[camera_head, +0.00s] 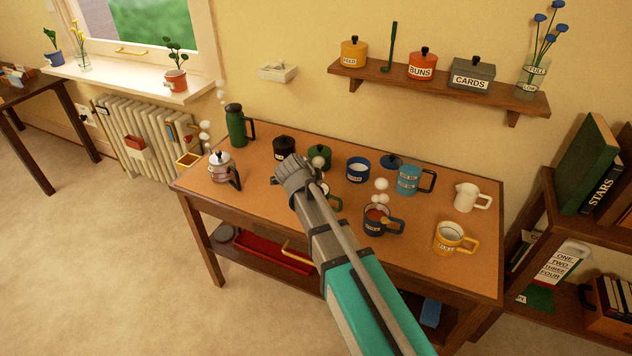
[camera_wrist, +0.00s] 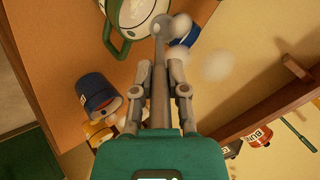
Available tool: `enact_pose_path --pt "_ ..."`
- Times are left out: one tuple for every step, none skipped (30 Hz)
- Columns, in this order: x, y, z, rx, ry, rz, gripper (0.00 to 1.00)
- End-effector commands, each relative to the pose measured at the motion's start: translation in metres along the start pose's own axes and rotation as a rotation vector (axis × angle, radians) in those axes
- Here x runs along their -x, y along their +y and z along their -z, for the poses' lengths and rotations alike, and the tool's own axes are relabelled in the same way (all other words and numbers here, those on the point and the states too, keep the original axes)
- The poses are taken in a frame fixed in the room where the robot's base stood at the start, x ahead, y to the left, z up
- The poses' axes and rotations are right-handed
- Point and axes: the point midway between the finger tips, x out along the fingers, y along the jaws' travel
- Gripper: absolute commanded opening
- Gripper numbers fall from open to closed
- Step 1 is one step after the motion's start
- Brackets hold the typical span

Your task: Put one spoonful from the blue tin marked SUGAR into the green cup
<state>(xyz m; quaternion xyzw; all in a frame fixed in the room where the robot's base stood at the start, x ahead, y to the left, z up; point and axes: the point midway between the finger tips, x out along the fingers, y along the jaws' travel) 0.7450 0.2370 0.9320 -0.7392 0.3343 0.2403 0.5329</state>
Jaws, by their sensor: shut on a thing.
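My gripper (camera_wrist: 161,92) is shut on the handle of a grey spoon (camera_wrist: 160,45). The spoon's bowl points away from my gripper, over or beside the green cup (camera_wrist: 112,42); whether it carries anything I cannot tell. In the head view my gripper (camera_head: 295,178) is above the left-middle of the desk, and the green cup (camera_head: 334,202) is mostly hidden behind my arm. An open blue tin (camera_head: 358,170) with a white label, likely the SUGAR one, stands right of my gripper. Its blue lid seems to lie behind it. A blue piece (camera_wrist: 190,38) also shows beside the spoon bowl.
A dark blue mug (camera_head: 376,226) with reddish contents and a yellow mug (camera_head: 448,247) stand to the right. A black tin (camera_head: 284,147), green tin (camera_head: 322,160), blue mug (camera_head: 408,184) and white jug (camera_head: 466,199) stand behind. White puffs hang over several vessels. The front left desk is clear.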

Motion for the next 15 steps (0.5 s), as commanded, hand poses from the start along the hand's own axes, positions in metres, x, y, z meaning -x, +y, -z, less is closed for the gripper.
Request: enact_pose_path --pt "0.0028 -0.007 0.0024 0.0 -0.01 -0.021 0.0" --pt "0.0028 -0.0084 0.0029 -0.001 -0.018 -0.036 0.0" --pt "0.0024 -0.0104 0.0039 -0.001 -0.027 -0.057 0.0" --pt "0.0022 -0.0116 0.0045 -0.001 -0.036 -0.073 0.0" --pt "0.0021 -0.0126 0.0054 -0.002 -0.043 -0.089 0.0" --pt "0.002 -0.014 0.006 -0.001 -0.054 -0.108 0.0" --pt "0.0016 -0.0151 0.0062 -0.002 -0.062 -0.123 0.0" --pt "0.0013 -0.0157 0.0066 -0.002 -0.068 -0.137 0.0" --pt "0.001 -0.0161 0.0068 -0.001 -0.077 -0.154 0.0" --pt "0.0007 -0.0163 0.0071 0.0 -0.082 -0.163 0.0" --pt "0.0004 -0.0162 0.0072 -0.001 -0.086 -0.171 0.0" --pt "0.0001 -0.0158 0.0072 -0.001 -0.091 -0.18 0.0" --pt "-0.0002 -0.0154 0.0073 -0.001 -0.093 -0.184 0.0" --pt "-0.0004 -0.015 0.0073 0.0 -0.094 -0.187 0.0" --pt "-0.0007 -0.0144 0.0072 0.0 -0.095 -0.188 0.0"
